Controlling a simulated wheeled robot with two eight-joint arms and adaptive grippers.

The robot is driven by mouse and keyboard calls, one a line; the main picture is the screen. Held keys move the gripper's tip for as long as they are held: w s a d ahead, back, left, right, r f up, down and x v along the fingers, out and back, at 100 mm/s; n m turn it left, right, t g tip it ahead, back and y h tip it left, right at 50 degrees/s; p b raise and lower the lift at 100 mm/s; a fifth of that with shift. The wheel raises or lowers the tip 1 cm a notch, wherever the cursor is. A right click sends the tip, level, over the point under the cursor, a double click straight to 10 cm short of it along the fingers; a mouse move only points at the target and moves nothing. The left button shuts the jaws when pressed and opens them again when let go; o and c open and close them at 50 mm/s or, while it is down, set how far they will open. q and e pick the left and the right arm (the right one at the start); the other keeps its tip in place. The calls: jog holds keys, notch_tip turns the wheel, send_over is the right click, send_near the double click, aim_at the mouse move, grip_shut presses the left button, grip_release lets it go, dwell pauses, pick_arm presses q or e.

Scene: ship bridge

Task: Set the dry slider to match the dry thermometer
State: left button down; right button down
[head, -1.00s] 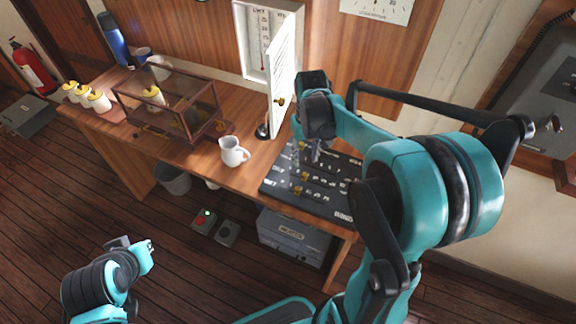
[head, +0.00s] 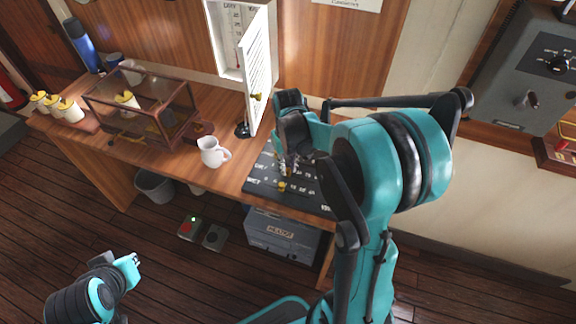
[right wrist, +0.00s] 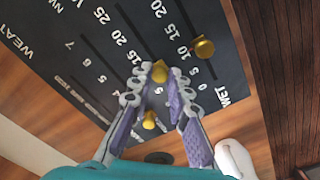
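The black slider board (head: 262,200) lies on the desk's right end, with white scales and brass knobs. My right gripper (right wrist: 160,76) has its fingertips close in on both sides of the middle brass knob (right wrist: 160,70), apparently the dry slider. The row marked WET has its own knob (right wrist: 203,48), right of the fingers; it also shows in the head view (head: 282,187). Another knob (right wrist: 150,120) shows between the fingers, farther down. The thermometer (head: 237,25) hangs in the white wall cabinet; its reading is too small to tell. My left gripper (head: 130,265) is low at left, away from the desk.
The cabinet's open door (head: 258,75) stands close behind my right gripper. A white mug (head: 212,152) stands left of the board, and a glass case (head: 140,105) farther left. A grey box (head: 282,235) is under the desk.

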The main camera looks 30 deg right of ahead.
jog(key=shift+w+a, duration=1.05)
jog(key=shift+w, duration=0.15)
jog(key=c, duration=1.4)
grip_release()
jog(key=shift+d, duration=0.1)
jog(key=shift+c, duration=0.2)
notch_tip(320, 180, up, 12)
